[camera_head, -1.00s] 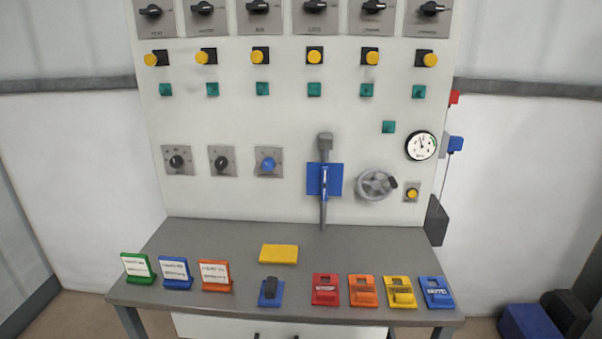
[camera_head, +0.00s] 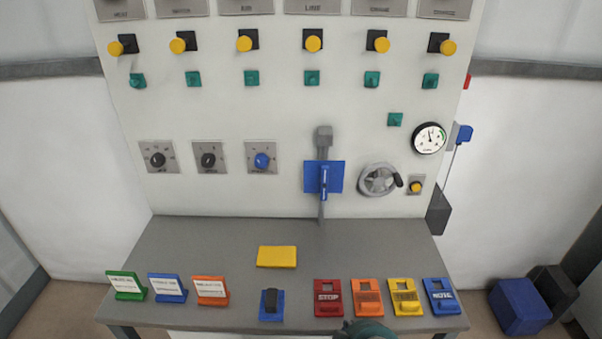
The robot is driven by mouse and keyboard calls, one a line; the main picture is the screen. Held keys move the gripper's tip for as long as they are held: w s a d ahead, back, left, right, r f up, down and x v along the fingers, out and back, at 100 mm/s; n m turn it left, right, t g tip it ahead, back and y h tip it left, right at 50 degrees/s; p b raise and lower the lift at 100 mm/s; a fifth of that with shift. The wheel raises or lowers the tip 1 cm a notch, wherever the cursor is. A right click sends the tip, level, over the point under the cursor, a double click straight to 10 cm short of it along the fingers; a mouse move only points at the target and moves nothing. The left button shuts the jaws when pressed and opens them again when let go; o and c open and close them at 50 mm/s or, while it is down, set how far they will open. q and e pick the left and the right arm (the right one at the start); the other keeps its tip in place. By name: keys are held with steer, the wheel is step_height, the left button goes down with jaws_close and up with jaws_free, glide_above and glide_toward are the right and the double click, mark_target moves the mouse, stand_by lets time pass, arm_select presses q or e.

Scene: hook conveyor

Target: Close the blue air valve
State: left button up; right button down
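The blue air valve (camera_head: 323,177) is on the panel, a little right of the middle. It has a blue plate and a narrow blue lever that stands upright, in line with the grey vertical pipe (camera_head: 323,136) behind it. Only a small dark green-grey part of my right gripper (camera_head: 365,329) shows at the bottom edge, in front of the table and well below the valve. Its fingers cannot be made out. My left gripper is not in view.
A grey handwheel (camera_head: 378,180) and a gauge (camera_head: 429,138) are right of the valve. A blue knob (camera_head: 262,160) is to its left. The table (camera_head: 200,245) bears colored signs, a yellow block (camera_head: 277,257) and several colored tags along its front.

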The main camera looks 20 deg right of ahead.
mark_target(324, 184)
steer(key=w+a+r+n+t+y, duration=0.1)
steer(key=w+r+n+t, duration=0.8)
steer(key=w+r, duration=1.1)
steer(key=w+a+n, duration=0.1)
steer(key=w+n, duration=0.1)
steer(key=n, duration=0.1)
steer(key=shift+w+a+r+n+t+y, duration=0.15)
steer(key=shift+w+n+t+y, duration=0.15)
steer(key=shift+w+t+y, duration=0.1)
steer(key=shift+w, duration=0.1)
steer(key=w+d+p, duration=0.3)
steer(key=w+p, duration=0.1)
steer(key=w, duration=0.4)
steer(key=shift+w+d, duration=0.15)
steer(key=shift+w, duration=0.25)
